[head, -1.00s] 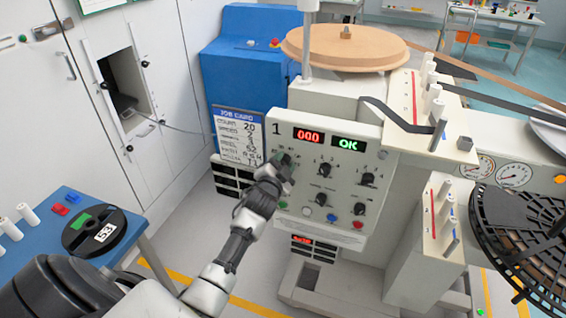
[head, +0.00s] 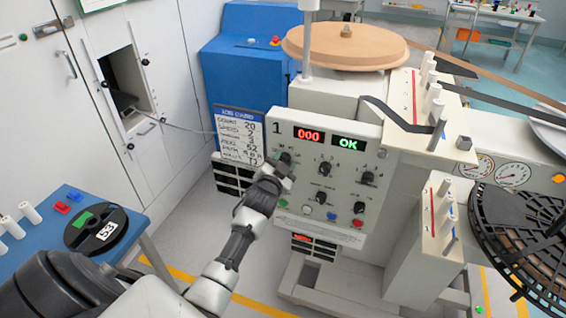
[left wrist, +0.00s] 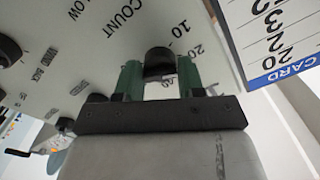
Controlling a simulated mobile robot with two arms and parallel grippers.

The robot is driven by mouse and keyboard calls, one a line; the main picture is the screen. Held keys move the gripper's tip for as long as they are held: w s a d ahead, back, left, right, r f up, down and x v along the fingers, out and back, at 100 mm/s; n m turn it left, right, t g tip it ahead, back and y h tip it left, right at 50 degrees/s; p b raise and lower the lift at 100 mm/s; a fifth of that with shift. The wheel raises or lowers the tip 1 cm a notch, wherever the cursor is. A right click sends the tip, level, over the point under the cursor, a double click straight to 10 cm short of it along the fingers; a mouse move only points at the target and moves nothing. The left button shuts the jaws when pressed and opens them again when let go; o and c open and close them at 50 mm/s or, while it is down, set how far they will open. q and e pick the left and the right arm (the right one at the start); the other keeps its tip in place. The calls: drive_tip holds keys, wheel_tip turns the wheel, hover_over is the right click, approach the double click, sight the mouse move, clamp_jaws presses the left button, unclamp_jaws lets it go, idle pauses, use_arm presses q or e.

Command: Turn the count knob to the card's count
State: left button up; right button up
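The count knob (head: 285,158) is a black knob at the upper left of the station 1 panel (head: 313,165). In the left wrist view the knob (left wrist: 158,62) sits beside the printed marks 10 and 20; its pointer direction cannot be made out. The job card (head: 238,134) left of the panel reads COUNT 20, and its edge also shows in the left wrist view (left wrist: 262,32). My left gripper (head: 280,171) is open just below and in front of the knob, its green fingers (left wrist: 161,78) on either side of it in the picture. My right gripper is not in view.
More knobs (head: 367,179) and coloured buttons (head: 331,217) lie close on the panel. The red display (head: 308,135) reads 000 and the green one OK. A blue table (head: 110,253) with a black reel stands left; a spindle block (head: 425,240) juts out right.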

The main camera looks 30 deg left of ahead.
use_arm(q)
drive_tip(key=o, duration=0.4)
drive_tip(key=shift+c, duration=0.2)
drive_tip(key=b+v, duration=0.1)
drive_tip(key=v, duration=1)
drive_tip(key=shift+w+a+f, duration=0.1)
drive_tip(key=shift+f, duration=0.1)
drive_tip(key=s+d+f+g+h, duration=0.1)
drive_tip(key=s+d+f+g, duration=0.25)
drive_tip(key=f, duration=0.75)
drive_tip(key=s+d+f+g+h, duration=0.15)
drive_tip(key=s+f, duration=0.25)
drive_tip(key=f, duration=0.6)
drive_tip(key=s+d+f+g+h, duration=0.1)
drive_tip(key=s+d+f+g, duration=0.25)
drive_tip(key=f, duration=0.75)
drive_tip(key=s+d+f+g, duration=0.1)
drive_tip(key=s+f+g, duration=0.1)
drive_tip(key=s+f, duration=0.4)
drive_tip(key=s+d+f+n+g, duration=0.1)
drive_tip(key=s+f+g, duration=0.2)
drive_tip(key=s, duration=1.2)
drive_tip(key=s+d+f+g, duration=0.1)
drive_tip(key=s+f+g, duration=0.2)
drive_tip(key=s+f, duration=0.5)
drive_tip(key=s+h, duration=0.1)
drive_tip(key=s, duration=0.2)
drive_tip(key=shift+f, duration=0.35)
